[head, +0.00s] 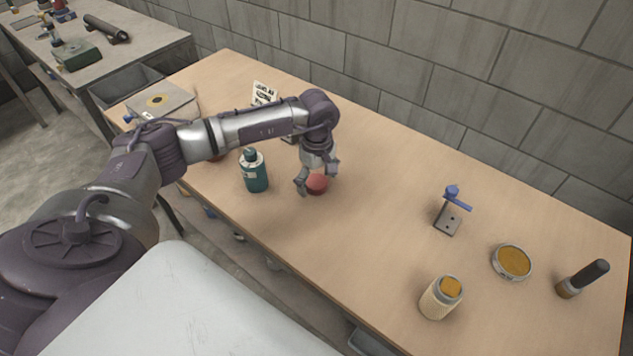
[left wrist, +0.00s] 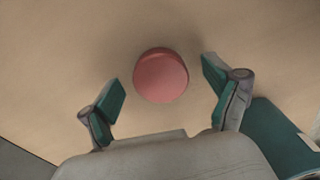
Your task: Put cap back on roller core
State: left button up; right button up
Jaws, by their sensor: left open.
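A round red cap (head: 317,185) lies on the wooden table below my left gripper (head: 316,176). In the left wrist view the cap (left wrist: 161,76) shows between the two spread green-padded fingers of my left gripper (left wrist: 164,86), with clear space on both sides. The gripper is open and holds nothing. I cannot tell for sure which item is the roller core. A cream cylinder with an orange top (head: 440,298) stands upright at the front right. My right gripper is not in view.
A teal bottle (head: 255,173) stands close left of my left gripper. A small blue-handled metal fixture (head: 449,214), a round orange-filled tin (head: 512,262) and a black-handled tool (head: 583,279) are on the right. The table's middle is clear. A grey wall (head: 480,80) runs behind.

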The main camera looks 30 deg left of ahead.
aim_at(321, 184)
pick_arm(q)
jog(key=c, duration=0.8)
jog(key=shift+r, duration=0.15)
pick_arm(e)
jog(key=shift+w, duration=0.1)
pick_arm(q)
jog(key=shift+r, duration=0.3)
jog(key=r, duration=0.1)
jog(key=d+r+b, duration=0.1)
jog(key=r, duration=0.1)
jog(key=shift+r, duration=0.3)
jog(key=d+r, duration=0.2)
jog(key=d, duration=0.1)
jog(key=s+d+r+b, duration=0.1)
jog(key=d+r, duration=0.1)
jog(key=d, duration=0.2)
jog(key=d+r+b, duration=0.1)
jog(key=d+r, duration=0.1)
jog(key=d, duration=0.1)
jog(key=shift+s+d+r, duration=0.2)
jog(key=shift+d+r, duration=0.05)
jog(key=shift+d, duration=0.05)
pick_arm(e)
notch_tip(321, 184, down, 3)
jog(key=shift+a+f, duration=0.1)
